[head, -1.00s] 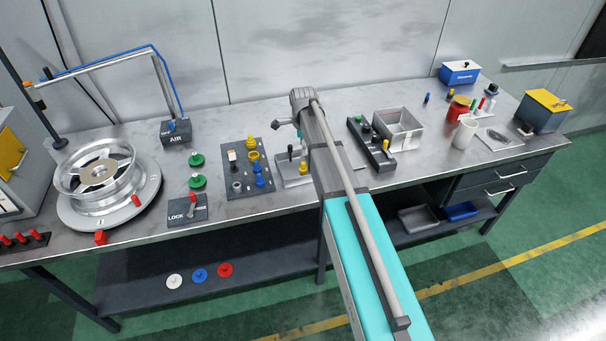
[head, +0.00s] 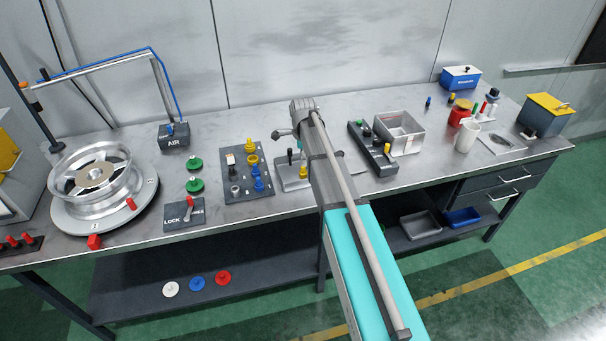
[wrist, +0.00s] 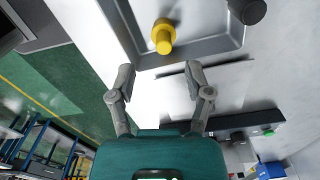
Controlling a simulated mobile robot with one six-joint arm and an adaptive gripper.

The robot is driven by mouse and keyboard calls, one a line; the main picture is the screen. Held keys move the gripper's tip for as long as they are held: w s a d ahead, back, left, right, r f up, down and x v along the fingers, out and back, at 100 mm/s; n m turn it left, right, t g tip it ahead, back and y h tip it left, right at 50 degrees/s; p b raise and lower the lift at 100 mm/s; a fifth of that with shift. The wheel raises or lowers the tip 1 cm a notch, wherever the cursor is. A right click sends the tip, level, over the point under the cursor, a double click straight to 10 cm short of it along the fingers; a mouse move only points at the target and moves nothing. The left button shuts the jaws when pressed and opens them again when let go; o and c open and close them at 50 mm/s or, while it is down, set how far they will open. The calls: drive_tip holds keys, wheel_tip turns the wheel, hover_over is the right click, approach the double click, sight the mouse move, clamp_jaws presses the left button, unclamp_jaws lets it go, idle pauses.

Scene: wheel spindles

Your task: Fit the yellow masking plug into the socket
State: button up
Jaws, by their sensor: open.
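The yellow plug (wrist: 163,37) stands upright in a shallow grey tray-like fixture (wrist: 205,45) in the wrist view. My gripper (wrist: 161,78) is open and empty, its two fingers apart, with the plug ahead of the gap and touching neither finger. In the head view my arm reaches over the fixture (head: 290,184) and largely hides the plug and my fingers. A dark board (head: 236,190) to the left carries yellow, blue and grey pieces. I cannot tell which opening is the socket.
A dark rack (head: 366,142) and a metal bin (head: 415,142) stand right of my arm. The wheel (head: 95,178) is at far left.

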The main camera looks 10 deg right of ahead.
sight(303, 172)
drive_tip(key=shift+w+f+b, duration=0.2)
drive_tip(key=shift+f+b, duration=2.3)
drive_tip(key=shift+f, duration=0.1)
clamp_jaws()
